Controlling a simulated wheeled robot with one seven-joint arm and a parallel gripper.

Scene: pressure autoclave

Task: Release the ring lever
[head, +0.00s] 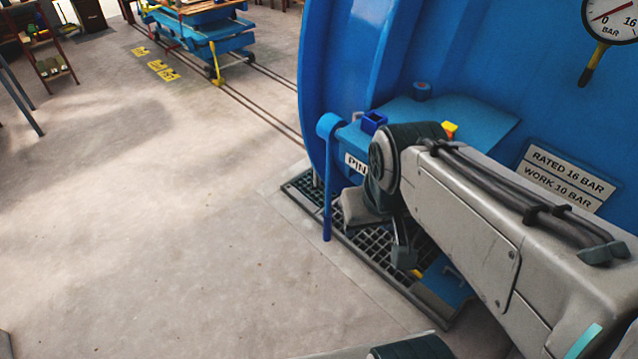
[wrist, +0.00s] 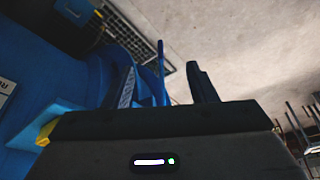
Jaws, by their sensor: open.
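A blue lever (head: 327,190) hangs straight down from a round blue hub beside the big blue vessel, left of my arm; I take it for the ring lever. In the wrist view the lever's thin blue bar (wrist: 161,60) shows in the gap between my two dark fingers. My gripper (wrist: 160,85) is open, with the fingers spread on either side of the bar in the picture; I cannot tell how deep the bar sits or whether a finger touches it. In the head view my wrist and hand cover part of the area right of the lever.
The blue vessel (head: 350,70) and a blue bracket shelf (head: 470,122) stand close behind my arm. A dark floor grating (head: 375,245) lies below the lever. A pressure gauge (head: 610,15) is at top right. Open concrete floor (head: 180,220) lies left; a blue cart (head: 205,35) stands far back.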

